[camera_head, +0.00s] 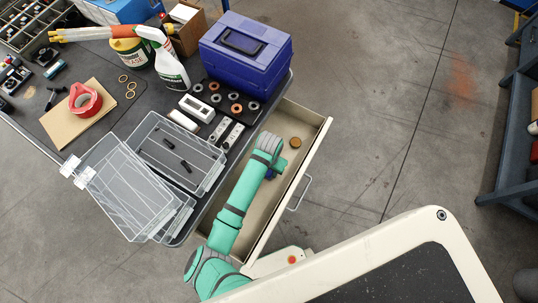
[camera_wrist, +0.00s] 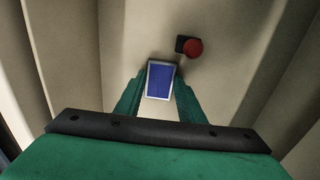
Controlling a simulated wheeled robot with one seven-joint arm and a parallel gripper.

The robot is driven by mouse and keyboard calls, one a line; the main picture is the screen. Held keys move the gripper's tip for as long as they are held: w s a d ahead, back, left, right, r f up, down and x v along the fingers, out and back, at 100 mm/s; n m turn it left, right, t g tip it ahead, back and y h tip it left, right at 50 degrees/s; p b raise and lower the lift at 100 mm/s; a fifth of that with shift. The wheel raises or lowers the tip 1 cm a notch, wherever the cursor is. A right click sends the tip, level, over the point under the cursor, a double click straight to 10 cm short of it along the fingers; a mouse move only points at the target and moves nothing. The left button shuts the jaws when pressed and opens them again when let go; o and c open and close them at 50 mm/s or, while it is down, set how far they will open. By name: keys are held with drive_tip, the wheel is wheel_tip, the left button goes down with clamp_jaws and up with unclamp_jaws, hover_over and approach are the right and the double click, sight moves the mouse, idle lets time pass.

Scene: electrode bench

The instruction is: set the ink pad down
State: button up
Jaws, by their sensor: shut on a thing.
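In the wrist view the ink pad (camera_wrist: 160,80) is a small blue rectangle with a pale rim. It sits between the two green fingers of my gripper (camera_wrist: 159,95), which is shut on it. In the head view my arm reaches over the open drawer (camera_head: 312,127), and the wrist hides most of the gripper. A small dark blue patch (camera_head: 269,175) beside the wrist may be the pad. The pale drawer floor lies below the pad; I cannot tell whether they touch.
A red round-topped object with a dark base (camera_wrist: 194,47) lies just beyond the pad in the wrist view. A brown round thing (camera_head: 295,143) is in the drawer's far end. The bench holds a blue toolbox (camera_head: 245,55), a spray bottle (camera_head: 170,68) and clear bins (camera_head: 128,187).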

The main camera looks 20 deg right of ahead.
drive_tip(key=shift+f, duration=0.1)
drive_tip(key=o, duration=1.1)
